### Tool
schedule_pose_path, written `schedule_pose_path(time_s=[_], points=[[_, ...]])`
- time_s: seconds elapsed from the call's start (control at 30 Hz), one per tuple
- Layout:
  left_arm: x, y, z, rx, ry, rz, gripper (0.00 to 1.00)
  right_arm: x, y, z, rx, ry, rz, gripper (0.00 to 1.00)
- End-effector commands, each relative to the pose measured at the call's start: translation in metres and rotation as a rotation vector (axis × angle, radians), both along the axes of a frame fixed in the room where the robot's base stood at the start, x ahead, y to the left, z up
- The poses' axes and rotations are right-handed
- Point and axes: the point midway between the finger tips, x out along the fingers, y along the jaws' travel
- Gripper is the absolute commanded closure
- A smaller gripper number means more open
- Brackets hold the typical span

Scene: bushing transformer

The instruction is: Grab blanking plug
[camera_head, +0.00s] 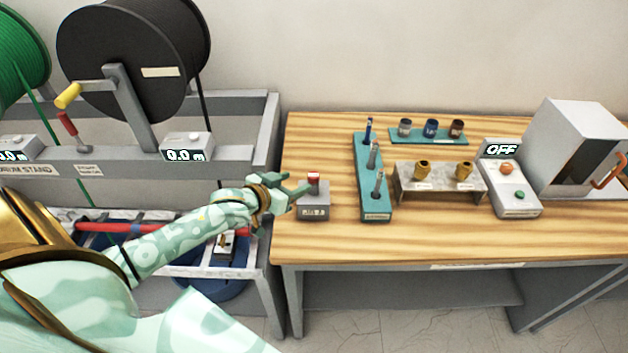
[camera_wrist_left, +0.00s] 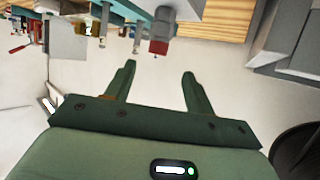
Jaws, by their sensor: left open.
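The blanking plug appears to be the small red-topped piece (camera_head: 313,179) on a grey labelled block (camera_head: 313,207) at the left end of the wooden table. In the left wrist view the red piece (camera_wrist_left: 158,47) shows just beyond the fingertips, roughly between them. My left gripper (camera_head: 298,188) is just left of the red piece, with its fingers pointing toward it. In the left wrist view the gripper (camera_wrist_left: 158,70) has its two fingers apart with nothing between them. My right gripper is not in view.
A teal rack (camera_head: 374,205) with upright tools stands right of the block. A drum stand (camera_head: 240,150) adjoins the table's left side.

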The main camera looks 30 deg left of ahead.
Motion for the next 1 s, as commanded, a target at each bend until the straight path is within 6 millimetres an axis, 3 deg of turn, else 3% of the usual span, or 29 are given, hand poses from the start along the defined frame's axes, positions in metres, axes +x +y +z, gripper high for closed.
schedule_pose_path(time_s=[0.27,0.5,0.8,1.0], points=[[0.026,-0.004,-0.011,-0.001,-0.001,0.0,0.46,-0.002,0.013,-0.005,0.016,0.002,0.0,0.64],[0.061,-0.01,-0.026,0.001,-0.001,0.0,0.46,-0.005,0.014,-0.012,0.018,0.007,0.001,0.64],[0.067,-0.011,-0.028,0.001,0.0,0.0,0.46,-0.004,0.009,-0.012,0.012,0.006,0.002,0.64],[0.067,-0.011,-0.028,0.001,0.0,0.0,0.94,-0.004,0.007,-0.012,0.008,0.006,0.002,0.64]])
